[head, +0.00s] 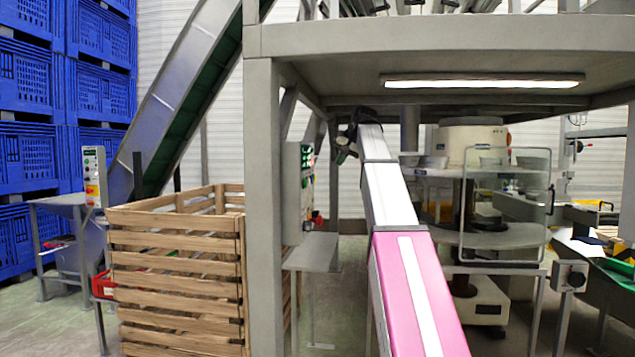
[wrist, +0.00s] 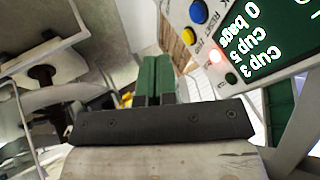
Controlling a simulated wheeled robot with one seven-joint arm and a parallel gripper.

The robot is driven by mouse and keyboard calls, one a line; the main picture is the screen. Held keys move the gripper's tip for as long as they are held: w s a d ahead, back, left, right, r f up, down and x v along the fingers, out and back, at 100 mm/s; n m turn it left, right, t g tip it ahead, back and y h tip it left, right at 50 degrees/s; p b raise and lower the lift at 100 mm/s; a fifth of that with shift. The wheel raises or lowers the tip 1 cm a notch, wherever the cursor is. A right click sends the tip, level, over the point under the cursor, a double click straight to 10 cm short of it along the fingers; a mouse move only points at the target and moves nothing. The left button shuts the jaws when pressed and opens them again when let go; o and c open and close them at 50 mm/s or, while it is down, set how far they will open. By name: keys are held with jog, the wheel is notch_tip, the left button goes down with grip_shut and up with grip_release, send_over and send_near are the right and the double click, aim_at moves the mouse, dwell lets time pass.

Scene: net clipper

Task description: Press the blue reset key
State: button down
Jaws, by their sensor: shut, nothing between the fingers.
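The blue key (wrist: 198,12) is a round button on a pale control panel, at the top of the wrist view. Lettering that appears to read RESET runs beside it. My gripper (wrist: 155,62) has green fingers, closed together and empty. They point up the wrist view, to the left of and below the blue key in the picture, with a visible gap. In the head view my gripper (head: 345,148) is small and dark at the end of my arm, to the right of the panel (head: 294,190). The blue key cannot be made out there.
A yellow key (wrist: 188,36), a lit red lamp (wrist: 214,55) and a green display (wrist: 262,38) share the panel. In the head view, a grey post (head: 262,200) and a wooden crate (head: 180,270) stand left of the panel. A guarded machine (head: 470,140) stands right of my arm.

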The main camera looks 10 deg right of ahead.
jog(key=w+a+f, duration=0.6)
jog(key=a+f, duration=0.1)
jog(key=f, duration=0.1)
jog(key=shift+w, duration=0.15)
dwell(0.6)
jog(key=shift+a, duration=0.1)
